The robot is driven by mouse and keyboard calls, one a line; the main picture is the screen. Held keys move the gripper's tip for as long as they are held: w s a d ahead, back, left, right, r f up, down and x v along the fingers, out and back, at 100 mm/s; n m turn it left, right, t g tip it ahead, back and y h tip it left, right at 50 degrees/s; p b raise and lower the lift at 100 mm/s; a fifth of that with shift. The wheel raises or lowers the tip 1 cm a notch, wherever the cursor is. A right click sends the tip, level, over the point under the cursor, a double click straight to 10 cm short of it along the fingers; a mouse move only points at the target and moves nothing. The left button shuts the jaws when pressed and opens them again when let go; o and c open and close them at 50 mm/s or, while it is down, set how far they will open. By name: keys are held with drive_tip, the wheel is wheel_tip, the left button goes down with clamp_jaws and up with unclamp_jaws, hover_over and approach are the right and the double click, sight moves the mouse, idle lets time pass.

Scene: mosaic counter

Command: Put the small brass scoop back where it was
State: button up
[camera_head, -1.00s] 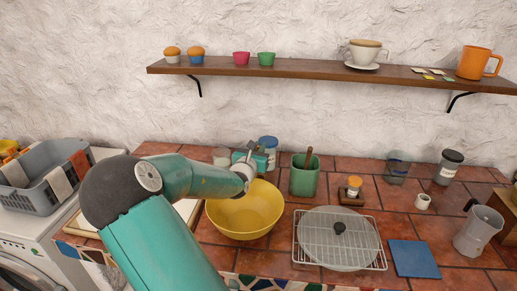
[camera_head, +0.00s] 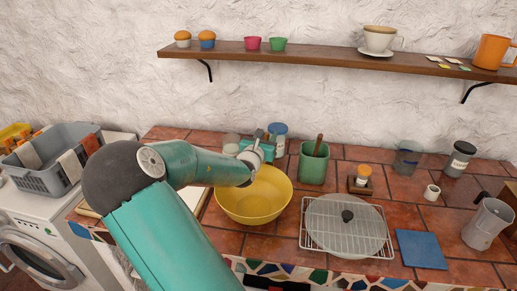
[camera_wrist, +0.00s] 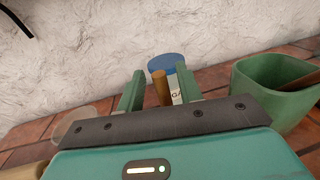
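My gripper (camera_wrist: 158,80) is open; its two green fingers stand apart in the wrist view. A short brown cylinder (camera_wrist: 160,88) shows between them, with a gap on each side; I cannot tell if it is the scoop's handle. Behind it is a white jar with a blue lid (camera_wrist: 166,63). In the head view my gripper (camera_head: 262,148) is above the counter, behind the yellow bowl (camera_head: 254,200) and by the blue-lidded jar (camera_head: 278,130). I cannot make out a brass scoop for certain in either view.
A green crock (camera_head: 313,165) with a wooden handle stands right of my gripper, and a clear jar (camera_head: 231,143) stands left. A wire rack (camera_head: 310,240), a blue tile (camera_head: 420,249) and a moka pot (camera_head: 484,224) are farther right. A shelf (camera_head: 330,56) runs above.

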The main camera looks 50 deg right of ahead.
drive_tip(key=v, duration=1)
drive_tip(key=shift+a, duration=0.25)
drive_tip(key=shift+s, duration=0.1)
